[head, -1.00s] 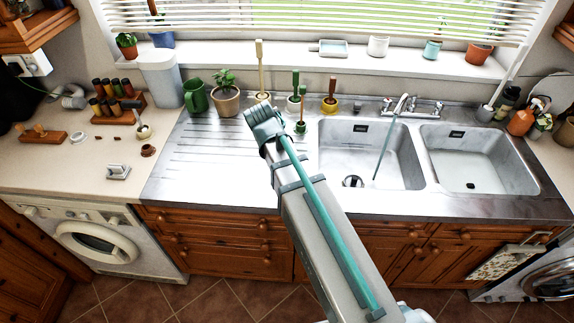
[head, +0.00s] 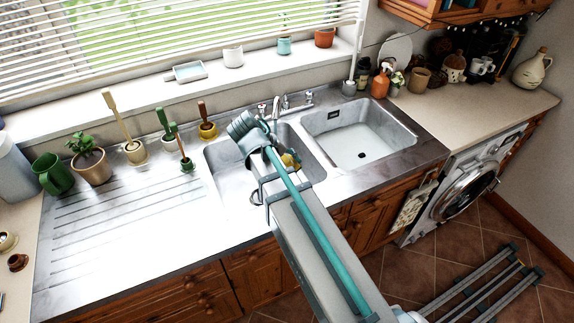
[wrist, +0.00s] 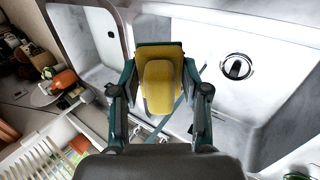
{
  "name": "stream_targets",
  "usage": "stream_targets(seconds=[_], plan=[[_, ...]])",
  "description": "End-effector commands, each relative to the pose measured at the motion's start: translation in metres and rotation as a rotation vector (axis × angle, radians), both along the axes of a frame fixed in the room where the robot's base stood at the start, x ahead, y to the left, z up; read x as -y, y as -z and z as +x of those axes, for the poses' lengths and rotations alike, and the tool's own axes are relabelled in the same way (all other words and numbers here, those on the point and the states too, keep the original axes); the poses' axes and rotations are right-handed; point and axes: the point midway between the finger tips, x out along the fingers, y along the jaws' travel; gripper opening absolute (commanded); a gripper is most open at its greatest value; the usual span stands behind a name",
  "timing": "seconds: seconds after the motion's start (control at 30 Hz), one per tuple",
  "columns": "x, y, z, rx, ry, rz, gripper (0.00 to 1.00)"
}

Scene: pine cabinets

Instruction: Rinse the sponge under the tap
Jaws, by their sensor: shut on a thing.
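My gripper (wrist: 160,92) is shut on a yellow sponge (wrist: 160,78), with one finger on each side of it in the wrist view. The sponge also shows in the head view as a small yellow patch (head: 291,160) over the left basin (head: 226,164), mostly hidden by my arm. The tap (head: 277,104) stands behind the basins. A thin bluish stream (wrist: 182,112) passes close by the sponge in the wrist view; I cannot tell whether it touches it.
The right basin (head: 362,138) is empty. Brushes in pots (head: 134,148), a plant (head: 91,164) and a green mug (head: 55,178) stand left of the basins. A spray bottle (head: 381,82) is at the back right. The drainer (head: 135,215) is mostly clear.

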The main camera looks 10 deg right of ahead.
Motion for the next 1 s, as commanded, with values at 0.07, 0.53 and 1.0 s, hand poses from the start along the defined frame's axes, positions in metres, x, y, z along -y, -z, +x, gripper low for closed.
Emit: stream_targets(seconds=[0.07,0.53,1.0], plan=[[0.0,0.0,0.002,0.003,0.0,-0.013,0.0],[-0.001,0.001,0.049,0.004,0.001,-0.013,0.0],[-0.001,0.001,0.116,0.004,0.001,-0.013,0.0]])
